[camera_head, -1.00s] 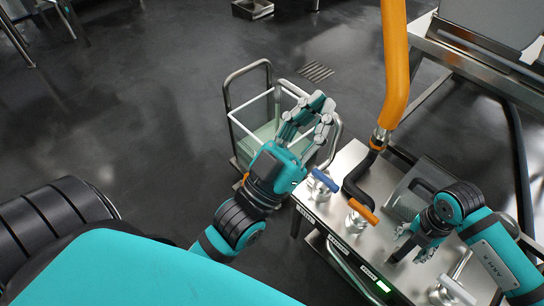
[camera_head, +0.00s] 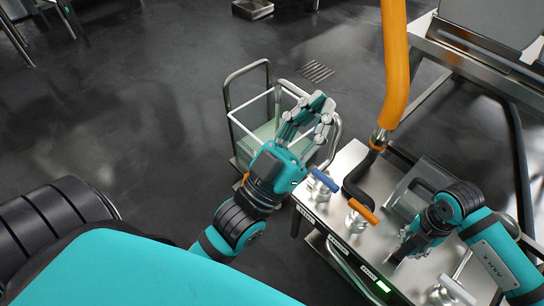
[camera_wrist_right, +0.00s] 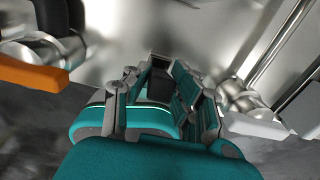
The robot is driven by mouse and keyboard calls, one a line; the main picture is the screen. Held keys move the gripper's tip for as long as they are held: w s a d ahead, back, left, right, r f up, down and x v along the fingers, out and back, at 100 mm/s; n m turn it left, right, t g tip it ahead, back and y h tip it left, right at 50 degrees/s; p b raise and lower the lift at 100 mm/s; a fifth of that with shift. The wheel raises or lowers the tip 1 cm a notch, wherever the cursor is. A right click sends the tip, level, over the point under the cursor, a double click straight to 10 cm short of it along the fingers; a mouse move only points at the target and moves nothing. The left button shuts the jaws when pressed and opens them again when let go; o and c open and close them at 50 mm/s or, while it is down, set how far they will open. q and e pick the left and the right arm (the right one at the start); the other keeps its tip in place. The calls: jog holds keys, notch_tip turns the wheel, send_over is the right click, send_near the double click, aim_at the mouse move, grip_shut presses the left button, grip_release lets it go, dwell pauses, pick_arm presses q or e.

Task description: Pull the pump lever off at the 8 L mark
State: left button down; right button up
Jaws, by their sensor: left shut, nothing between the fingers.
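The steel bench (camera_head: 345,160) carries a row of levers along its front edge. A dark lever (camera_head: 396,257), likely the pump lever, shows beside my right gripper (camera_head: 404,248). In the right wrist view, a dark block (camera_wrist_right: 160,86) shows between the fingers of my right gripper (camera_wrist_right: 165,90); whether they press on it is unclear. A small green-lit display (camera_head: 383,286) is on the bench front; its reading is too small to make out. My left gripper (camera_head: 320,112) is shut and empty, raised in front of the wheeled cart.
A blue handle (camera_head: 325,180), an orange handle (camera_head: 363,211) and a white handle (camera_head: 458,291) stick out from the bench. A clear-walled tank on a cart (camera_head: 230,112) stands behind my left gripper. An orange hose (camera_head: 395,70) hangs above.

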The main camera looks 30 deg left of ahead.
jog(key=shift+c, duration=0.9)
